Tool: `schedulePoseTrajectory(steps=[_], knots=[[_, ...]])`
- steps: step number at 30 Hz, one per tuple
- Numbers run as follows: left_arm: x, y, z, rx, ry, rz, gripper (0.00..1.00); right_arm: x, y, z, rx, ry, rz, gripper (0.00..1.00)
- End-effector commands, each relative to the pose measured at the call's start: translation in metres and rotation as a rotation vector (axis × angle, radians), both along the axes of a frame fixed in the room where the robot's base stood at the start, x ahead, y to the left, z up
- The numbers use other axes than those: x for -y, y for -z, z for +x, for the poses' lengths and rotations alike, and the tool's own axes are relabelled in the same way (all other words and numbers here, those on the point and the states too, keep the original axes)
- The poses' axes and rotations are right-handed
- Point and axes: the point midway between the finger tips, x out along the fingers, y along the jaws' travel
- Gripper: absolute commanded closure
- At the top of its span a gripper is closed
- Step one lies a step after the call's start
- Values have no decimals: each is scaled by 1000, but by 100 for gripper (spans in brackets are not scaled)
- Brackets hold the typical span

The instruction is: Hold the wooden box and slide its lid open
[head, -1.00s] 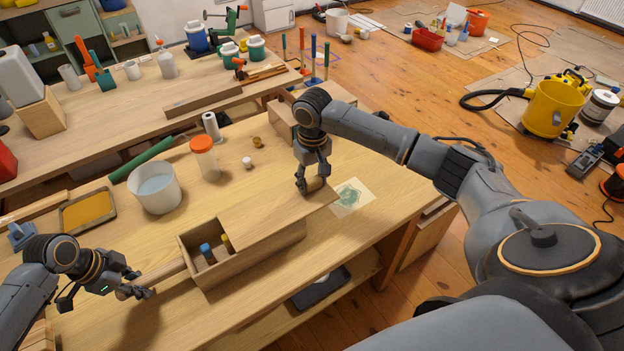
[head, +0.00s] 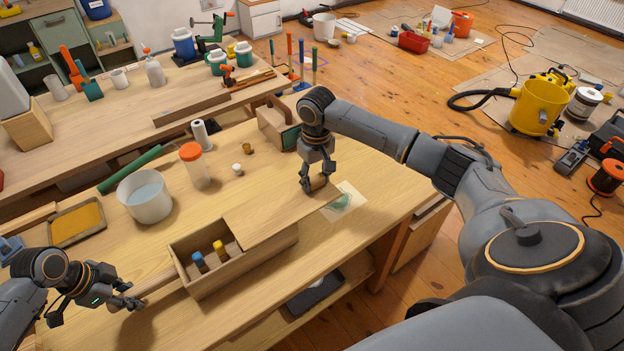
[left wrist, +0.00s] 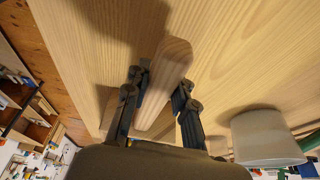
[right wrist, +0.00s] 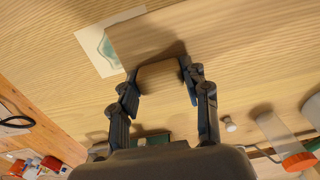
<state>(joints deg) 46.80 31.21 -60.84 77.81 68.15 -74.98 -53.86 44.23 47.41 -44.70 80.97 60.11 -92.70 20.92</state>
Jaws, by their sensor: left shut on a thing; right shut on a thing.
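The wooden box (head: 250,260) stands on the workbench. Its flat lid (head: 268,215) sticks out past the right end, leaving the left part open, where a blue object (head: 198,261) and a yellow object (head: 219,249) show. My left gripper (head: 131,302) is shut on the wooden handle (head: 158,283) at the box's left end; the left wrist view shows the handle (left wrist: 168,75) between its fingers. My right gripper (head: 312,188) is shut on the wooden grip block (right wrist: 160,76) on the lid's right part. The rest of the box's inside is hidden under the lid.
Behind the box stand a white bucket (head: 145,196), an orange-capped jar (head: 194,168) and a small white item (head: 237,169). A paper with a green print (head: 344,202) lies by the lid's right end. The bench right of it is clear.

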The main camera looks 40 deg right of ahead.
Motion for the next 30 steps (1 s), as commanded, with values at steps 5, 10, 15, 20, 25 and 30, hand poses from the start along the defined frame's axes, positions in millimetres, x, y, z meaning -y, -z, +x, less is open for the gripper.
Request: schedulePoseTrajectory(steps=[5,10,15,20,25,30], knots=[[-1,0,0,-1,-2,3,100,9,0,-1,-2,3,-3,86],[-1,0,0,-1,-2,3,100,13,0,-1,-2,2,-3,86],[-1,0,0,0,-2,3,100,14,0,-1,-2,1,-3,86],[-1,0,0,0,-2,3,100,14,0,-1,-1,1,-3,86],[-1,0,0,0,-2,3,100,16,0,-1,-2,2,-3,86],[-1,0,0,0,-2,2,100,23,0,-1,-2,4,-3,86]])
